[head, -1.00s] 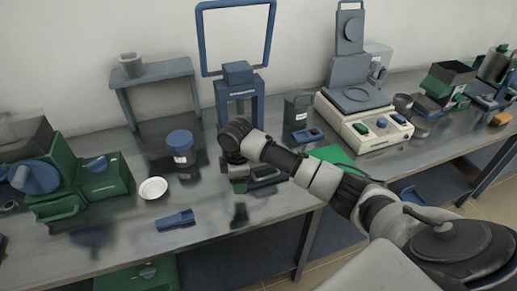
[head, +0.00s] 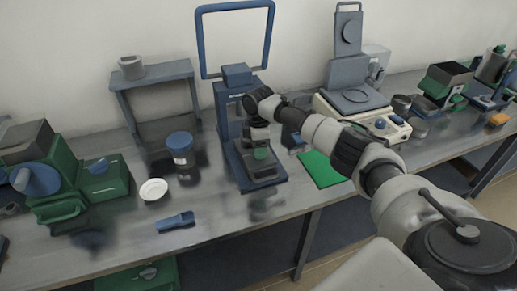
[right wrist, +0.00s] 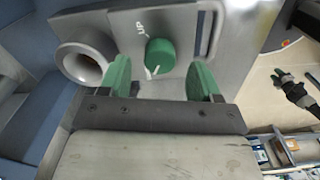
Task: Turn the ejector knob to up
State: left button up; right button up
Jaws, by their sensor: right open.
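The ejector knob is a round green knob (right wrist: 160,57) on a grey panel (right wrist: 185,28) in the right wrist view. White lettering "UP" stands at its upper left, and a white mark shows at its lower edge. My right gripper (right wrist: 161,78) is open, with one green finger on each side just short of the knob; I see no contact. In the head view my right gripper (head: 261,152) points down over the base of a blue machine (head: 228,112), and the knob cannot be made out there. My left gripper is not in view.
A round grey tube (right wrist: 84,60) sticks out beside the knob. In the head view a green mat (head: 322,169) lies to the right of the machine, and a blue-lidded jar (head: 180,146), white dish (head: 153,189) and blue scoop (head: 176,221) lie to the left.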

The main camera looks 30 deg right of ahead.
jog(key=shift+f, duration=1.15)
jog(key=c, duration=0.9)
